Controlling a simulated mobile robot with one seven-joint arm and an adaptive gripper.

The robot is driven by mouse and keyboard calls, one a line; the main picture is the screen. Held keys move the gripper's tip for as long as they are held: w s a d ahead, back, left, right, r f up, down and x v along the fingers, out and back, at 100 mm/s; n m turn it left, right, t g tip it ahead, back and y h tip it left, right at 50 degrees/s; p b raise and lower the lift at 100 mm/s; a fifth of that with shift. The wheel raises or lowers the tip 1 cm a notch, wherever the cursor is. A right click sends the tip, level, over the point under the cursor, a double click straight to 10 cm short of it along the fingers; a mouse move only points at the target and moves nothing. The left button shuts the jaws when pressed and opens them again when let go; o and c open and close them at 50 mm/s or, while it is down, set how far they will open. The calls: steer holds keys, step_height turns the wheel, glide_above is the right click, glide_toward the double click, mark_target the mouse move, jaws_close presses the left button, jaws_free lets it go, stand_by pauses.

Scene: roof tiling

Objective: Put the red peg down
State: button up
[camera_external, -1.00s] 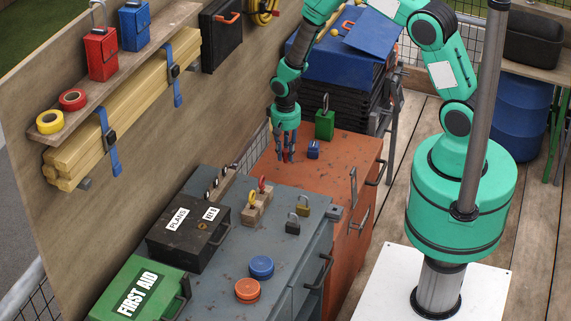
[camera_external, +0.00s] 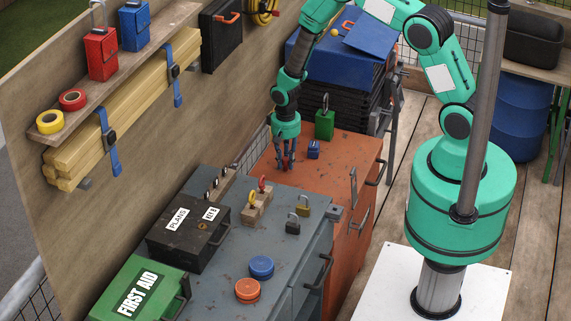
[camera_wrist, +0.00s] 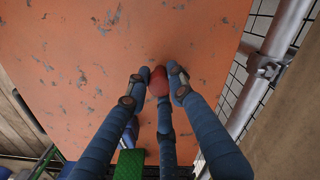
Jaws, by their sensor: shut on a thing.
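The red peg (camera_wrist: 159,80) shows in the wrist view as a rounded red end between my fingertips, against the scuffed orange cabinet top (camera_wrist: 115,60). My gripper (camera_wrist: 158,78) is shut on it, with the blue fingers closed around its sides. In the external view my gripper (camera_external: 287,168) points straight down, low over the orange cabinet top (camera_external: 345,165), left of a small blue lock (camera_external: 313,149). The peg is mostly hidden by the fingers there. I cannot tell whether its lower end touches the surface.
A green lock (camera_external: 325,124) stands behind the blue lock. The grey cabinet (camera_external: 275,205) in front carries a wooden block (camera_external: 257,208) with small pegs, padlocks and a black box (camera_external: 190,232). A wire mesh and rail (camera_wrist: 268,65) border the orange top. Its front right part is clear.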

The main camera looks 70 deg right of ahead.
mark_target(286, 158)
steer(key=shift+f, duration=0.1)
steer(key=o, duration=0.8)
steer(key=shift+o, duration=0.2)
step_height(286, 158, up, 12)
steer(key=p, duration=0.2)
stand_by(0.5)
